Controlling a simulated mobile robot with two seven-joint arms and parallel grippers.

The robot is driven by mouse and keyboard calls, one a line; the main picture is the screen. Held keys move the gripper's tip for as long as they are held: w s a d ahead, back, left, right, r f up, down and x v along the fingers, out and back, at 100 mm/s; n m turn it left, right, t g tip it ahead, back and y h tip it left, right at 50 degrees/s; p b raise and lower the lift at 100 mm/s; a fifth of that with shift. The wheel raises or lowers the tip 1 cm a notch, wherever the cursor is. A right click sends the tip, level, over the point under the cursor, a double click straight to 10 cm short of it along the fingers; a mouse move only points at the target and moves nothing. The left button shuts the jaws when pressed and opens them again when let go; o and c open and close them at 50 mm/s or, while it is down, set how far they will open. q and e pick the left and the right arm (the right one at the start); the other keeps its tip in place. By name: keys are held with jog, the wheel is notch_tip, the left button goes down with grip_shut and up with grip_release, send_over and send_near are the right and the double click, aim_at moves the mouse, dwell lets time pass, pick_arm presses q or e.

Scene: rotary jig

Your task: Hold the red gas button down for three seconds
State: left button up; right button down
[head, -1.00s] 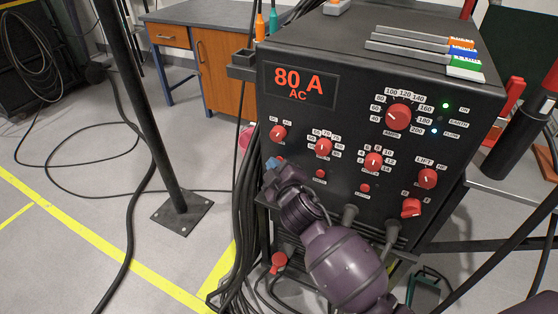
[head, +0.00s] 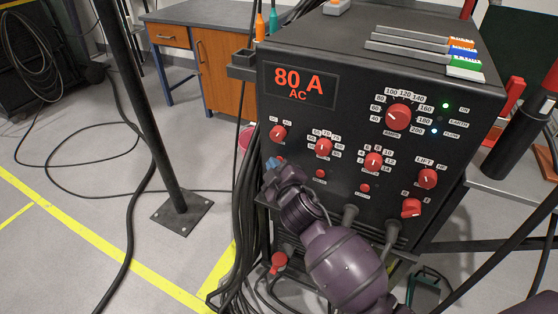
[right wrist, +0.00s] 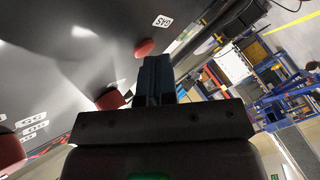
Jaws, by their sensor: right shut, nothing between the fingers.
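The red gas button (right wrist: 145,47) shows in the right wrist view beside a white GAS label (right wrist: 163,22) on the dark panel. My right gripper (right wrist: 156,62) is shut and empty, its blue-grey fingertips right by the button. I cannot tell whether they touch it. In the head view my right gripper (head: 271,165) is at the lower left of the black welding machine's front (head: 300,215) and seems to hide the gas button. Two other red buttons (head: 320,173) (head: 365,188) show to its right. My left gripper is not in view.
Several red knobs, such as the big amps knob (head: 398,117), stick out of the panel around the buttons. The display (head: 299,85) reads 80 A AC. Dark cables (head: 240,250) hang left of the machine, and a black post (head: 145,120) stands farther left.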

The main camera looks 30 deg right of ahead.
jog(key=shift+s+a, duration=0.5)
jog(key=shift+a, duration=0.15)
jog(key=shift+s+a, duration=0.1)
jog(key=shift+s+a, duration=0.75)
jog(key=shift+a, duration=0.2)
jog(key=shift+s+a, duration=0.7)
jog(key=shift+a, duration=0.2)
